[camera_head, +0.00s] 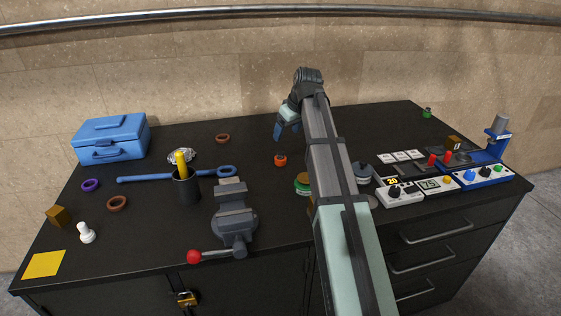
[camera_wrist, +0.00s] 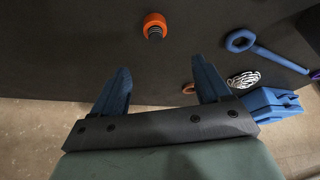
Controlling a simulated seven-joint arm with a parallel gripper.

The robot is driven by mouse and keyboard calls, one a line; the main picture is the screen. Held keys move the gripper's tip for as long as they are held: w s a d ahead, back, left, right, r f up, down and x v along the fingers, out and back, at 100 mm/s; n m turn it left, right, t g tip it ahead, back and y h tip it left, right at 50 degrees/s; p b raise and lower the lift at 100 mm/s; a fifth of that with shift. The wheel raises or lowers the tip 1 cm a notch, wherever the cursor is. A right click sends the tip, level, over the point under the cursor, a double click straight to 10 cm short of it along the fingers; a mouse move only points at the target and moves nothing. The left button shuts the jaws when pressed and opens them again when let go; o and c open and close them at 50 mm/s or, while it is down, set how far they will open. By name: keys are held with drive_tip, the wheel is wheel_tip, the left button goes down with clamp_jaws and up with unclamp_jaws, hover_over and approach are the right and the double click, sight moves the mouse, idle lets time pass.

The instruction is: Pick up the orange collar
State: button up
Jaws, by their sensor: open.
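The orange collar (camera_head: 280,160) lies on the dark bench top near the middle, just left of my arm. In the wrist view the orange collar (camera_wrist: 153,20) is near the top centre, with a dark ribbed part showing at its hole. My gripper (camera_head: 280,133) is raised above the bench, a little beyond the collar. In the wrist view my gripper (camera_wrist: 161,64) has its two blue fingers spread with nothing between them. The collar is beyond the fingertips and apart from them.
A grey vise (camera_head: 232,215) stands front left of the collar. A blue wrench (camera_head: 150,178), a dark cup (camera_head: 186,190) and a blue toolbox (camera_head: 110,137) are further left. Brown rings lie about, one (camera_head: 222,138) at the back. Control boxes (camera_head: 440,187) stand at the right.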

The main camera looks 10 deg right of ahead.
sight(281, 153)
drive_tip(key=x, duration=0.7)
drive_tip(key=shift+f, duration=0.3)
drive_tip(key=shift+d+x, duration=0.2)
drive_tip(key=shift+x, duration=1.1)
drive_tip(key=shift+d+x, duration=0.25)
drive_tip(key=shift+x, duration=1.1)
drive_tip(key=shift+s+f, duration=0.1)
drive_tip(key=shift+c, duration=0.4)
drive_tip(key=c, duration=1.2)
